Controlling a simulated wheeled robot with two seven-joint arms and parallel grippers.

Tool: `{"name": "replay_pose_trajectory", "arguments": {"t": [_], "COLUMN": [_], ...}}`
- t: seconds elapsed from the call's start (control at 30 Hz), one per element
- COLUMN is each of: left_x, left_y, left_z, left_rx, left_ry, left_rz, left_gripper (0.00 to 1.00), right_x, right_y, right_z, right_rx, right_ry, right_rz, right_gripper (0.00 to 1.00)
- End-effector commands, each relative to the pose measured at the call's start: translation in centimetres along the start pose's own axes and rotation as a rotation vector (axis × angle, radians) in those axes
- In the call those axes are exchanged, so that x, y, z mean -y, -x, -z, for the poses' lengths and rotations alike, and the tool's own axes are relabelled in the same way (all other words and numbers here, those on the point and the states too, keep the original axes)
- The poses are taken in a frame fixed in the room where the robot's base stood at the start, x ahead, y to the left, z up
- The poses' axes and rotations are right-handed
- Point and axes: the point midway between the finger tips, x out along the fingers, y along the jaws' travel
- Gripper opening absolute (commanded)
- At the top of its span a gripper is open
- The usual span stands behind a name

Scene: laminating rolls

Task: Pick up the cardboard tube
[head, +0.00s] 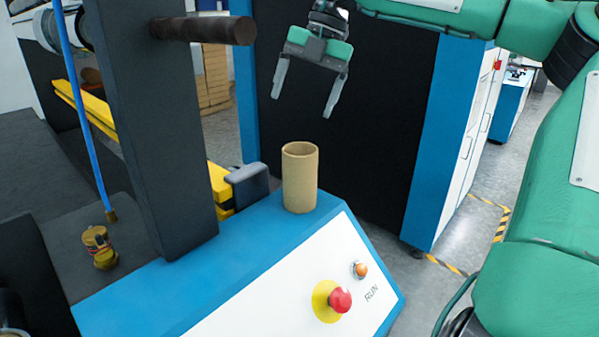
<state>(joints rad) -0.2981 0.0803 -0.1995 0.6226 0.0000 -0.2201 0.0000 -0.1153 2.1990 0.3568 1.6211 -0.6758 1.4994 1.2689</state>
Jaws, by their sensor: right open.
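The cardboard tube (300,178) is a short tan cylinder. It stands upright on the blue top of the machine console (262,225), near its far edge. My right gripper (304,104) is open and empty, its two fingers pointing down. In the picture it is above the tube, apart from it. My left gripper is not in view.
A dark upright post (155,130) with a brown horizontal bar (205,29) stands left of the tube. A grey block (248,186) sits just left of it. A red emergency button (340,299) is on the console's white front. A black and blue cabinet (350,130) stands behind.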

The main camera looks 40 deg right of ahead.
Motion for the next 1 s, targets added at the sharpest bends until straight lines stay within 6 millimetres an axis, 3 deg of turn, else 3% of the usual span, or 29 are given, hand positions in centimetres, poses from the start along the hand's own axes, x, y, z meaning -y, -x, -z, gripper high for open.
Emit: {"name": "replay_pose_trajectory", "arguments": {"t": [0.1,0.3,0.47,0.8,1.0], "left_x": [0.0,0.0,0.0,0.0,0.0], "left_y": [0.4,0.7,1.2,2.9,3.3], "left_z": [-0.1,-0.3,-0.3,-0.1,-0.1], "left_rx": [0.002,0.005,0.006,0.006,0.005], "left_ry": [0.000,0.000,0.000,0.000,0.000], "left_rz": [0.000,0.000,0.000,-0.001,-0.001], "left_gripper": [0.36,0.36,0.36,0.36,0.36], "right_x": [-0.2,-0.1,0.5,2.1,2.4], "right_y": [1.2,1.9,0.4,-5.2,-6.3], "right_z": [3.5,6.0,6.0,5.0,4.7], "right_rx": [0.088,0.167,0.175,0.174,0.174], "right_ry": [0.018,0.019,0.019,0.018,0.018], "right_rz": [0.150,0.271,0.289,0.285,0.283], "right_gripper": [0.84,0.84,0.84,0.84,0.84]}}
